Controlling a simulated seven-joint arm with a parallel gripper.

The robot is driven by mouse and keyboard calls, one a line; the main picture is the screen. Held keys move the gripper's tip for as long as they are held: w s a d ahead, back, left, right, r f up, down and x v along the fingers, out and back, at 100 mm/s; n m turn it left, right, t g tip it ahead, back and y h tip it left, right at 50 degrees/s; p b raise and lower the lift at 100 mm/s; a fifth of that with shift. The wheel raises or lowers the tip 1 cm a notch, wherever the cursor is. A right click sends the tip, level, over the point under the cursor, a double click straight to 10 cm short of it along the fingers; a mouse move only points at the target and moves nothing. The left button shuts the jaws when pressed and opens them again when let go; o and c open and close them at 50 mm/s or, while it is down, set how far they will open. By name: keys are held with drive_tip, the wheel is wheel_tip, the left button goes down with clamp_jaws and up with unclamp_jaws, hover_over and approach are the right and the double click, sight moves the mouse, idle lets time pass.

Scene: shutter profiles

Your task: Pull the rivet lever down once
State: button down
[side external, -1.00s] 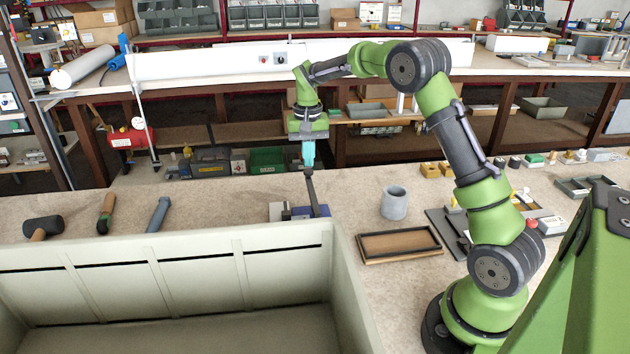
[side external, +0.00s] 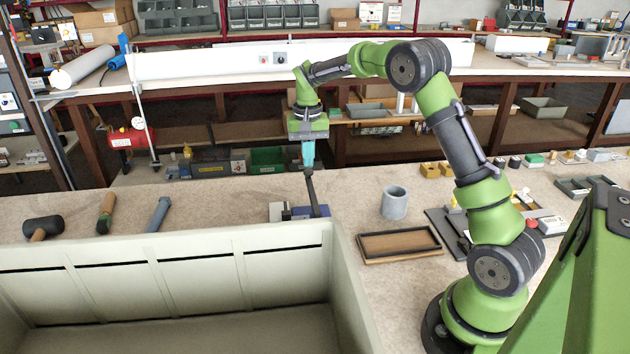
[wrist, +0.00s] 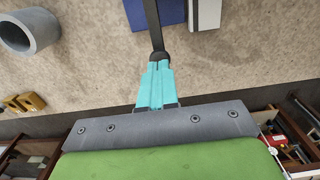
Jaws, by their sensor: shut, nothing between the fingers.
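The rivet lever (side external: 312,192) is a dark bar with a dark knob at its top, standing nearly upright and tilted slightly. It rises from a small blue and light-grey block (side external: 297,212) behind the pale bin. My gripper (side external: 308,166) points down with its cyan fingers shut and empty, its tips right at the lever's knob. In the wrist view the fingertips (wrist: 158,66) meet or overlap the round dark knob (wrist: 159,57), and the lever runs away from them past the blue block (wrist: 173,10). I cannot tell whether the fingers press on the knob.
The large pale bin (side external: 180,240) fills the front left. A mallet (side external: 43,228) and other hand tools lie left on the bench. A grey cup (side external: 395,202) and a wood-bottomed tray (side external: 399,244) stand right of the lever. Bench around the lever's top is clear.

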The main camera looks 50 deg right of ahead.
sight(308, 170)
drive_tip(key=shift+f, duration=0.4)
drive_tip(key=shift+f, duration=0.5)
idle(0.5)
drive_tip(key=shift+f, duration=0.75)
drive_tip(key=shift+w+d+f, duration=0.1)
drive_tip(key=shift+f, duration=0.5)
idle(0.7)
drive_tip(key=shift+f, duration=0.2)
